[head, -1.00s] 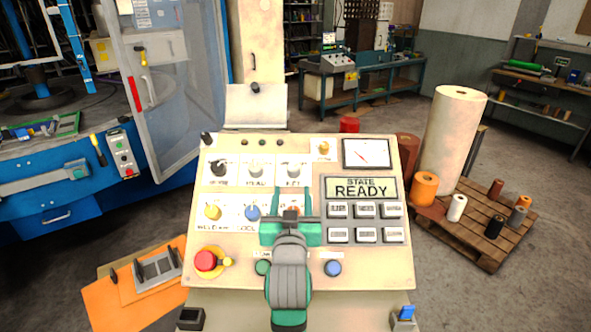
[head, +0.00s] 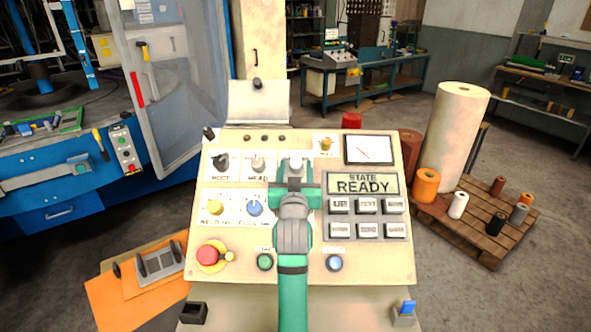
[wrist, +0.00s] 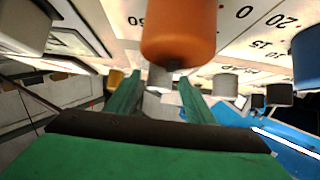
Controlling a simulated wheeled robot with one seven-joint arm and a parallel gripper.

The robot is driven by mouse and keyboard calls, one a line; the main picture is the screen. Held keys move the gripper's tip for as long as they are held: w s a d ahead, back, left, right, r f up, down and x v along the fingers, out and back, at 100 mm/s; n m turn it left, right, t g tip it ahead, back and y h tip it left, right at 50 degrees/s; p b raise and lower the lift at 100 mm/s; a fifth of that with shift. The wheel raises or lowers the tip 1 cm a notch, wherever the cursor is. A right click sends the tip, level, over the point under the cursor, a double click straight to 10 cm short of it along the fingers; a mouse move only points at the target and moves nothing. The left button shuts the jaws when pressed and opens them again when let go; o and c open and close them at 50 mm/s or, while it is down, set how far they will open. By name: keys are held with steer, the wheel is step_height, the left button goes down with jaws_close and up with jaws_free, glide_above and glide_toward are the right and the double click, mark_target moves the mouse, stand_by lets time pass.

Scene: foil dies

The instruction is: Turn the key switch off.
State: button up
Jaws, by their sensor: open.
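The control panel (head: 235,262) stands in front of me. A small brass-coloured switch (head: 325,145) at its top, left of the meter, looks like the key switch; its label and turned position are unreadable. A yellowish piece (wrist: 115,78) beyond the left finger in the wrist view may be the same switch. My gripper (head: 295,176) is open over the upper middle of the panel, below and left of the brass switch. A grey knob (head: 295,163) of the top row shows between the fingertips; it also shows in the wrist view (wrist: 160,79). I cannot tell whether they touch it.
An orange knob (wrist: 180,30) is very close to the wrist camera. A blue knob (head: 254,208), grey knob (head: 258,163) and black knob (head: 221,162) lie left of my gripper. The display (head: 362,184) and several buttons are right. A red stop button (head: 208,255) is lower left.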

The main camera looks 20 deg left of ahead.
steer(key=c, duration=1.1)
steer(key=shift+o, duration=0.2)
